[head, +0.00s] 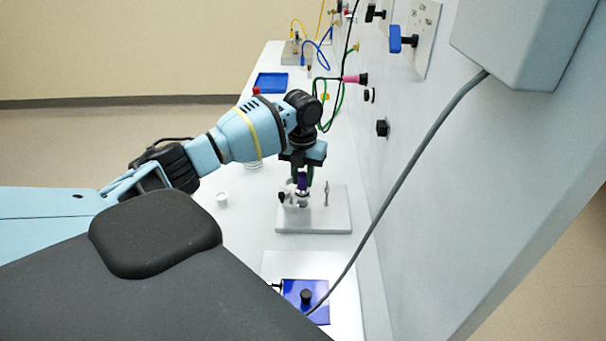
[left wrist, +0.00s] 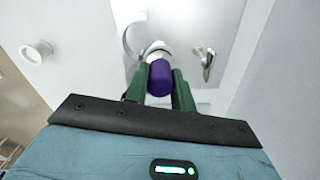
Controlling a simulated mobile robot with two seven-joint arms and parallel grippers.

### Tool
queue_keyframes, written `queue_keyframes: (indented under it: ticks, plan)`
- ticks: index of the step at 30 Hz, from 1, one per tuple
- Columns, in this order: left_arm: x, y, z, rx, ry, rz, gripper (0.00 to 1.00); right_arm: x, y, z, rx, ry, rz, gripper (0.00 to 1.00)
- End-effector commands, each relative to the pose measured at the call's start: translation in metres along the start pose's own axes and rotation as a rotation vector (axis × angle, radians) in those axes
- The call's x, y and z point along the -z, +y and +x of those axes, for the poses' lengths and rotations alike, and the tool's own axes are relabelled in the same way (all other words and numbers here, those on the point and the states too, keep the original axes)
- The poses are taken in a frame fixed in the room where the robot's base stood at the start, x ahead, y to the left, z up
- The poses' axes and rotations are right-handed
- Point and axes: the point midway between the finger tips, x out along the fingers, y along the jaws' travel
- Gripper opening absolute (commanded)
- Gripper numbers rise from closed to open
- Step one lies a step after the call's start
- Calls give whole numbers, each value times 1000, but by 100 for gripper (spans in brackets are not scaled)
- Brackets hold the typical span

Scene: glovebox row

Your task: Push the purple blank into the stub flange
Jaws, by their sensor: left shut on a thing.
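The purple blank (head: 302,182) is held between the green fingers of my left gripper (head: 303,177), above a white base plate. It also shows in the left wrist view (left wrist: 160,78), with a green finger on each side. The stub flange appears to be the pale round fitting (left wrist: 156,50) just beyond the blank; in the head view it sits on the base plate (head: 313,222) under the gripper. The blank overlaps the fitting in both views, so I cannot tell whether they touch. My right gripper is not in view.
A small metal post (head: 326,193) stands on the plate right of the fitting. A white cup (head: 222,200) is on the bench to the left. A blue tray (head: 271,83) lies farther back. A blue square with a black knob (head: 306,296) is nearer. The wall panel borders the right.

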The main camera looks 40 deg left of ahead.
Motion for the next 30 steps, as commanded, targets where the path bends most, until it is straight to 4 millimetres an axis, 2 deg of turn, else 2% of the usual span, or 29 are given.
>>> queue_keyframes:
  ticks: [13,14,19,28,30]
  plan:
    - [0,0,10,-1,1,0,0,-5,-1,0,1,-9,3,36]
    - [0,0,9,-1,0,0,28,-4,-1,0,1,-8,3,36]
    - [0,0,9,0,0,0,50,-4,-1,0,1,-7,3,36]
    - [0,0,9,0,0,0,50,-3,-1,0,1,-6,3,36]
    - [0,0,3,1,-2,0,50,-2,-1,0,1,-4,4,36]
